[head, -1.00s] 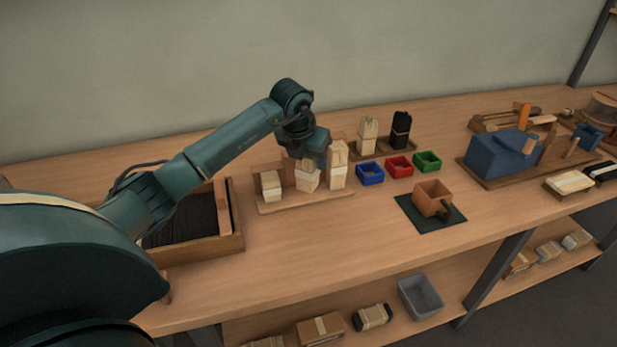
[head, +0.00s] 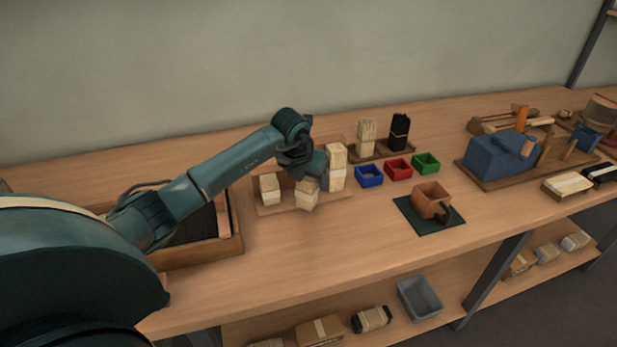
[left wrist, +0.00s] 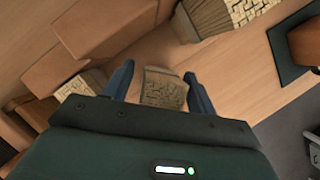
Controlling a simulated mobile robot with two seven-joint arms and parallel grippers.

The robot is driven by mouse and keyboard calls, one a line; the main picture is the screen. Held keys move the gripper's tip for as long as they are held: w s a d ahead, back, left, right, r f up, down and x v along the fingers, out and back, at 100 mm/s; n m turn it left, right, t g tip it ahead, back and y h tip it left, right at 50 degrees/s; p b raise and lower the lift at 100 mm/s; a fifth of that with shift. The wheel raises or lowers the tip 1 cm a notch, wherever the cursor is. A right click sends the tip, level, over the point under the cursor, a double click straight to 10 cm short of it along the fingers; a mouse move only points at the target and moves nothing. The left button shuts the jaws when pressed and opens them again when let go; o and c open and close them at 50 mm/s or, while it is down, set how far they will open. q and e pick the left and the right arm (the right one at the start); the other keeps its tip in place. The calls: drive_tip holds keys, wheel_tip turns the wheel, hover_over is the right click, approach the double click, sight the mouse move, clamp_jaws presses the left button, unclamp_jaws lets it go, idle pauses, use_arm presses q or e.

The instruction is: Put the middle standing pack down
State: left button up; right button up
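The middle pack (head: 306,193), a pale bundle with a lighter lower part, is tilted at the front of the wooden rack (head: 262,211). My left gripper (head: 309,177) is on its upper part. My right gripper is out of view.
A tray of dark bristles (head: 200,250) lies to the left. Blue (head: 369,176), red (head: 398,169) and green (head: 425,163) bins stand to the right. A brown block (head: 430,199) sits on a dark mat. The bench top in front of the rack is clear.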

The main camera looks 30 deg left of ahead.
use_arm(q)
drive_tip(key=shift+o, duration=0.3)
drive_tip(key=shift+r, duration=0.2)
drive_tip(key=v, duration=1.2)
